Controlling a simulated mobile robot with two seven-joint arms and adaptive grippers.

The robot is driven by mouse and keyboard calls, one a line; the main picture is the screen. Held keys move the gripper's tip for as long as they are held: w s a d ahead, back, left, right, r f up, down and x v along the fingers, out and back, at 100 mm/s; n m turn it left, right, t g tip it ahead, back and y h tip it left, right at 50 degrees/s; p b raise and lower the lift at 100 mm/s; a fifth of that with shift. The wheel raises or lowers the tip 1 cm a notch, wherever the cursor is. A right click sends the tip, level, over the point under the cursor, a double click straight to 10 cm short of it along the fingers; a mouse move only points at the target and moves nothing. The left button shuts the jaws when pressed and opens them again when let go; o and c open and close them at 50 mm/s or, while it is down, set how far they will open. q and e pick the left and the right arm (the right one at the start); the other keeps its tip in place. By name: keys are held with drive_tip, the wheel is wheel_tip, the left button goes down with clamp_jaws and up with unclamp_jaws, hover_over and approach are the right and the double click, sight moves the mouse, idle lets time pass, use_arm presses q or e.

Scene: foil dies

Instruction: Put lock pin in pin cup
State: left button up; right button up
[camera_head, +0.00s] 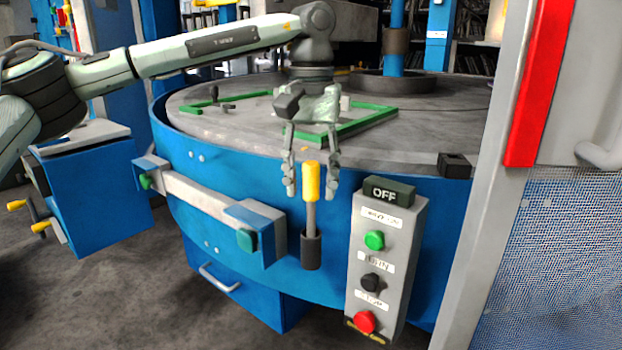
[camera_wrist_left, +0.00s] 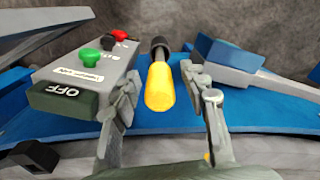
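The lock pin (camera_head: 311,190) has a yellow handle and a grey shaft. It stands upright with its lower end in the dark pin cup (camera_head: 311,250) on the front of the blue machine. My left gripper (camera_head: 311,190) points down with its fingers on either side of the yellow handle, open, with gaps visible. In the left wrist view the yellow handle (camera_wrist_left: 160,88) lies between the open fingers (camera_wrist_left: 165,105) and touches neither. The dark cup (camera_wrist_left: 158,45) shows beyond it. My right gripper is not in view.
A control box (camera_head: 385,265) with an OFF sign and several buttons stands just right of the cup. A blue and grey clamp block (camera_head: 258,230) is to the left. A round grey table (camera_head: 220,125) with a green frame (camera_head: 375,125) lies behind the gripper.

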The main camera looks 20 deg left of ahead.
use_arm(q)
drive_tip(key=shift+r, duration=0.2)
wheel_tip(320, 180, up, 11)
drive_tip(key=shift+r+p, duration=0.15)
drive_tip(key=shift+p, duration=0.2)
drive_tip(key=shift+r, duration=0.35)
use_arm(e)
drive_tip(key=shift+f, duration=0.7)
